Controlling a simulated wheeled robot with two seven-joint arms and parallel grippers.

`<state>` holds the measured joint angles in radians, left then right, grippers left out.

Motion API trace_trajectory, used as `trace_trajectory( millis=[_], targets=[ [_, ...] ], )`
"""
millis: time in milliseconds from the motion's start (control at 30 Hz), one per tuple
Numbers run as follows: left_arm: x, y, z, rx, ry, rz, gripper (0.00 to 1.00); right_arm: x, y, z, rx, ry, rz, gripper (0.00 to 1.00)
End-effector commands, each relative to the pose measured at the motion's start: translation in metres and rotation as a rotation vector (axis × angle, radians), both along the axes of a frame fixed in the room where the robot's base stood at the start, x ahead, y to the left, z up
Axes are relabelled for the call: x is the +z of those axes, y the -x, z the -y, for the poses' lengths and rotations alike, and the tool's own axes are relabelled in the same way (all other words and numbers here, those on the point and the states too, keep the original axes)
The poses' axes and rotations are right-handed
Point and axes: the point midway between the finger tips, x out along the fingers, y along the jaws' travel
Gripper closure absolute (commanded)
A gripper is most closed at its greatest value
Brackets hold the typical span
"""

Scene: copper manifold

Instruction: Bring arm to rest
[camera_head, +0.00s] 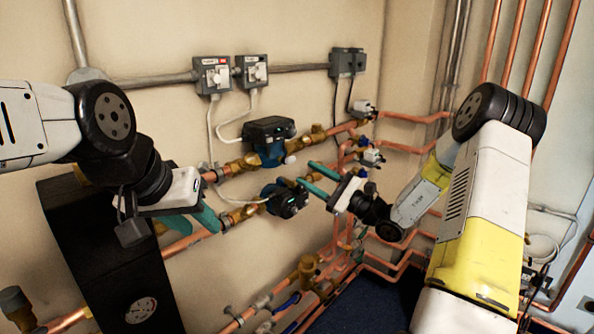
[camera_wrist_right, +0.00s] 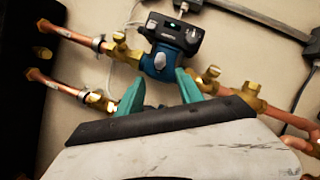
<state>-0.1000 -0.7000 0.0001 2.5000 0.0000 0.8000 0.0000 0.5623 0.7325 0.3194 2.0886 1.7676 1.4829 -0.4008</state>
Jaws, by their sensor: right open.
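My right gripper (camera_head: 305,172) reaches in from the right in the head view, its two teal fingers spread apart with nothing between them. It is in front of the pipework, close to the two pumps. In the right wrist view the open fingers (camera_wrist_right: 160,85) point toward a blue pump (camera_wrist_right: 160,62) with a dark head; I see no contact. My left gripper (camera_head: 190,215) is at the left, in front of the pipes and next to the black panel. Its teal fingers are partly hidden by its own body, so its opening is unclear.
An upper pump (camera_head: 268,140) and a lower pump (camera_head: 285,198) sit on copper pipes with brass valves. A black panel with a gauge (camera_head: 140,310) stands at lower left. Grey switch boxes (camera_head: 213,76) are on the wall. Vertical copper pipes (camera_head: 515,45) run at upper right.

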Motion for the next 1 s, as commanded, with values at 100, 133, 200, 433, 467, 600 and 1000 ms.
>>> trace_trajectory(
  millis=[100,133,200,433,467,600,1000],
  targets=[
    [0.000,0.000,0.000,0.000,0.000,0.000,0.64,-0.002,0.003,0.004,0.001,-0.001,0.001,0.57],
    [0.000,0.000,0.000,0.000,0.000,0.000,0.64,-0.002,0.003,0.005,0.001,-0.001,0.001,0.57],
    [0.000,0.000,0.000,0.000,0.000,0.000,0.64,-0.002,0.003,0.005,0.001,-0.001,0.001,0.57],
    [0.000,0.000,0.000,0.000,0.000,0.000,0.64,0.001,0.007,0.000,0.016,0.014,0.005,0.57],
    [0.000,0.000,0.000,0.000,0.000,0.000,0.64,0.003,0.010,-0.004,0.030,0.029,0.010,0.57],
    [0.000,0.000,0.000,0.000,0.000,0.000,0.64,0.020,0.047,-0.038,0.174,0.182,0.053,0.57],
    [0.000,0.000,0.000,0.000,0.000,0.000,0.64,0.023,0.221,-0.073,0.615,1.035,0.299,0.57]
  ],
)
